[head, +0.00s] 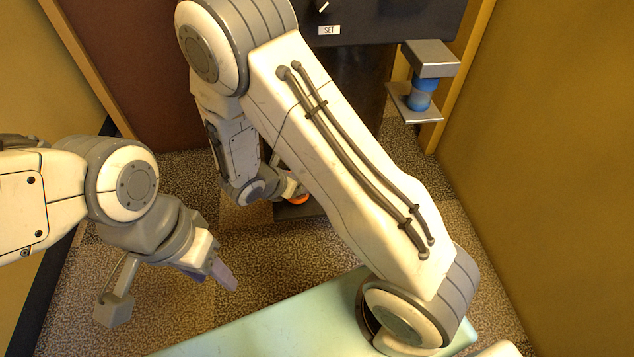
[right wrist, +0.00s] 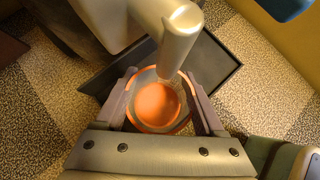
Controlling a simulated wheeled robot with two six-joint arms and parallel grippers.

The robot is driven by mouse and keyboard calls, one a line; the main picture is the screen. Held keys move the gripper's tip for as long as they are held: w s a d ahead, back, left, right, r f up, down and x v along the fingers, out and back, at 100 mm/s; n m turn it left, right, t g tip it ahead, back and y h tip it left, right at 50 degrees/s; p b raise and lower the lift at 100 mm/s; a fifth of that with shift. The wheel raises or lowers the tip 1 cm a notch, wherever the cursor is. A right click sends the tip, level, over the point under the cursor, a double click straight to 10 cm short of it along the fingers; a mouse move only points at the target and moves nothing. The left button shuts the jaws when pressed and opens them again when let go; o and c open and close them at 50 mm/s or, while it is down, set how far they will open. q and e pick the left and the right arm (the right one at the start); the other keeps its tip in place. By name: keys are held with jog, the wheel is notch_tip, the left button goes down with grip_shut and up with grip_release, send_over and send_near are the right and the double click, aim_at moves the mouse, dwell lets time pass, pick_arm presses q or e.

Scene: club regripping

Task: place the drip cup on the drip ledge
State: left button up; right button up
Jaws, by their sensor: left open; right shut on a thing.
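The drip cup is orange; in the right wrist view the cup (right wrist: 155,104) sits between the fingers of my right gripper (right wrist: 160,105), which is shut on it. In the head view only a small orange part of the cup (head: 299,199) shows below my right gripper (head: 294,188). A dark flat plate, seemingly the drip ledge (head: 290,212), lies under the cup in the head view and shows behind it in the right wrist view (right wrist: 218,67). I cannot tell whether the cup touches it. My left gripper (head: 222,272) is open and empty at lower left.
A silver rounded nozzle (right wrist: 180,40) hangs close by the cup in the right wrist view. A dark machine (head: 380,22) with a SET label stands at the back. A metal bracket (head: 430,58) with a blue cylinder (head: 421,94) is at right. A pale green surface (head: 270,330) is in front.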

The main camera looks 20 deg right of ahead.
jog(key=shift+w+d, duration=0.4)
jog(key=shift+d, duration=0.25)
jog(key=f+b, duration=0.3)
jog(key=shift+d+f, duration=0.25)
jog(key=shift+f+b, duration=0.2)
jog(key=shift+b, duration=0.25)
jog(key=o, duration=1.3)
jog(key=shift+r, duration=0.2)
